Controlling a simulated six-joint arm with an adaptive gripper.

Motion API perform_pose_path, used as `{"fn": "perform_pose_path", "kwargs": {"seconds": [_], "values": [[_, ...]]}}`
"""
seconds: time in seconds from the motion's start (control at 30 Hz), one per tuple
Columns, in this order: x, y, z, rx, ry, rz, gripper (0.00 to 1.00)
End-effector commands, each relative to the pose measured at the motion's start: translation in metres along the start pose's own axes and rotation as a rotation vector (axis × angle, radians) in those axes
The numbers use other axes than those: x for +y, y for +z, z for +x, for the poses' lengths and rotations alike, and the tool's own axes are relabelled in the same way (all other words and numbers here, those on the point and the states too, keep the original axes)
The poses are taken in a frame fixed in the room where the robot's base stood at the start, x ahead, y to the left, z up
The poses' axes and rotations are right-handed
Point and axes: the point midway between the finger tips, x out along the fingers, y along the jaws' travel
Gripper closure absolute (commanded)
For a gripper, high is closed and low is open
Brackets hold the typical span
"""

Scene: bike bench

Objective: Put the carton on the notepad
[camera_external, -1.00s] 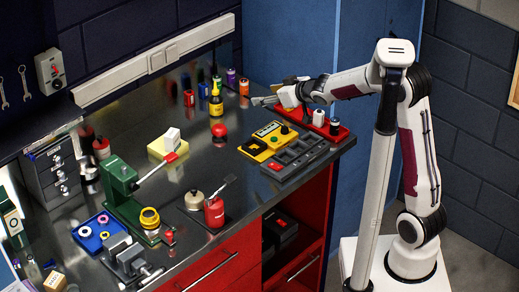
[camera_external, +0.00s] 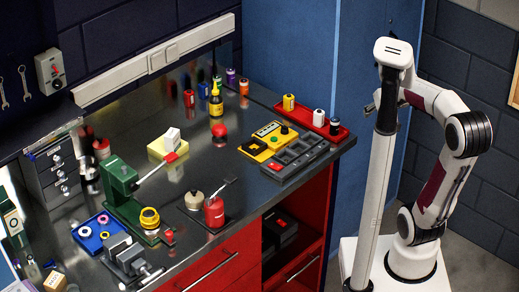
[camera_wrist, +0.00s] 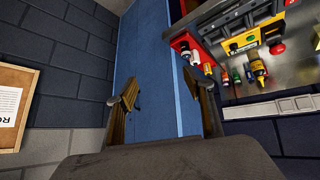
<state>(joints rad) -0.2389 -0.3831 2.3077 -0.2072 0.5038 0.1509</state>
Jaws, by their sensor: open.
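A small white carton (camera_external: 172,136) stands on the yellow notepad (camera_external: 156,150) on the bench top, left of the bench's middle in the external view. The red tip of the green press's lever lies just in front of the pad. My gripper (camera_wrist: 162,88) is open and empty in the wrist view, with its two fingers well apart. In the external view it is partly hidden behind a pale post, off the bench's right end and far from the carton. Neither carton nor notepad can be made out in the wrist view.
A red tray (camera_external: 337,134) with several small cans lies at the bench's right end, beside a yellow and grey device (camera_external: 268,140). The green press (camera_external: 118,190) stands left of the notepad. A blue panel (camera_wrist: 148,60) stands behind the bench.

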Motion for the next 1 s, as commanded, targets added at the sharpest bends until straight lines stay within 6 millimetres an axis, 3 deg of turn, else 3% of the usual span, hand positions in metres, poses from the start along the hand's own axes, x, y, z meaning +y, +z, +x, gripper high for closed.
{"fn": "perform_pose_path", "kwargs": {"seconds": [0.23,0.53,0.73,1.0], "values": [[0.028,0.066,-0.038,-0.100,0.038,0.096,0.48],[0.033,0.139,-0.071,-0.206,0.042,0.189,0.48],[0.030,0.159,-0.080,-0.237,0.035,0.214,0.48],[0.030,0.161,-0.081,-0.241,0.034,0.216,0.48]]}}
